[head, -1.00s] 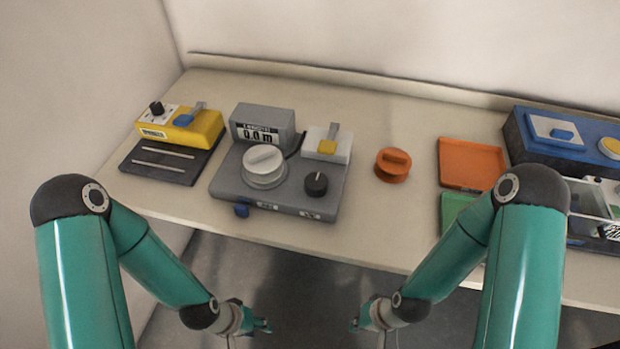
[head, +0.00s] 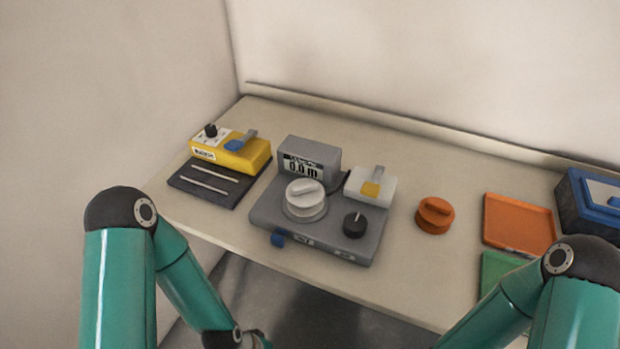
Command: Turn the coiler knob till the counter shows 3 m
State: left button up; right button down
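The coiler (head: 265,218) is a grey machine on the table, left of the middle in the head view. Its counter (head: 303,167) stands at the back and reads 0.0 m. A large light-grey knob with a raised grip bar (head: 305,196) sits on top in front of the counter. A smaller black knob with a white mark (head: 354,224) is at its front right. My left arm comes in at the lower left, its gripper mostly cut off by the bottom edge. My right arm comes in at the lower right, and its gripper is out of frame. Neither arm touches the coiler.
An orange knob-like piece (head: 435,216), an orange tray (head: 518,222), a green tray (head: 497,270) and a blue box (head: 590,205) are farther right.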

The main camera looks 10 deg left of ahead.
aim_at(355, 223)
jog(key=z, duration=1.2)
jog(key=i, duration=0.1)
jog(key=u, duration=2.75)
jog(key=k, duration=0.65)
jog(key=z, duration=0.4)
